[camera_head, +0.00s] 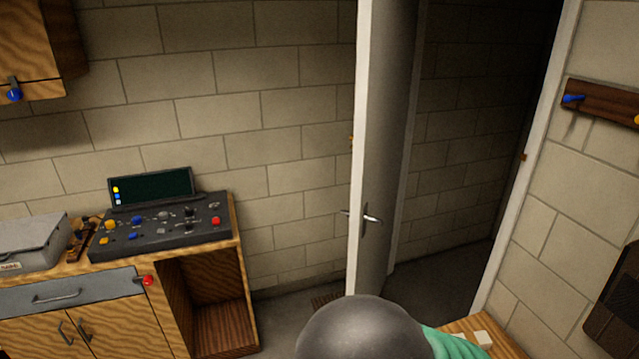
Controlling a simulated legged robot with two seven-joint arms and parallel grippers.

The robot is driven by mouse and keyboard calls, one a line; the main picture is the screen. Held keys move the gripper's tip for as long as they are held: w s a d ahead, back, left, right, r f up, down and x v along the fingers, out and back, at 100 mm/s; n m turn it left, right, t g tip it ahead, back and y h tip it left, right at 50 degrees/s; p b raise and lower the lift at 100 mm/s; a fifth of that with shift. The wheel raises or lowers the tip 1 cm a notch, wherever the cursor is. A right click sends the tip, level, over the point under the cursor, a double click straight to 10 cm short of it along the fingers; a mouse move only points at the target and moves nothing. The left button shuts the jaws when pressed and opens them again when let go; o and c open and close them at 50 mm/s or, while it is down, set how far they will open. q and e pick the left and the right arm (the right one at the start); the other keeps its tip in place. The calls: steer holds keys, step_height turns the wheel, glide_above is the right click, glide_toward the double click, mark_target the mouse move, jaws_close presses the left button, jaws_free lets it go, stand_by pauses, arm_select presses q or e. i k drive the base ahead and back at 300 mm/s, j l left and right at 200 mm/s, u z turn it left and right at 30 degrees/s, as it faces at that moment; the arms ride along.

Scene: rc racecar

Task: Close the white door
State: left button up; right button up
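The white door (385,150) stands open at right of centre. Its pale edge faces me and its panel is in shadow. A metal lever handle (371,219) sticks out from it at mid-height. The white door frame (528,165) is to the right, with a dark gap between it and the door. The foot of the door is partly hidden behind a dark grey rounded shape (360,332). Neither of my grippers is in view.
The grey rounded shape and a green thing (452,344) sit at the bottom, beside a wooden surface (505,346). A wooden cabinet (172,305) with a control panel (160,232) stands at left. A wall rack (605,103) hangs at right. Some bare floor shows between cabinet and door.

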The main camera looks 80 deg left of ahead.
mark_target(386, 30)
steer(key=k+j+u, duration=0.25)
steer(key=j+u, duration=0.15)
steer(key=j, duration=0.2)
steer(key=k+j+u, duration=0.1)
steer(key=j+u, duration=0.3)
steer(key=j, duration=0.25)
steer(key=j+u, duration=0.4)
steer(key=j, duration=0.3)
steer(key=j+u, duration=0.1)
steer(key=j, duration=1.35)
steer(key=i+l+u, duration=0.1)
steer(key=l+u, duration=0.3)
steer(key=i+l+u, duration=0.1)
steer(key=u, duration=0.3)
steer(key=l+u, duration=0.4)
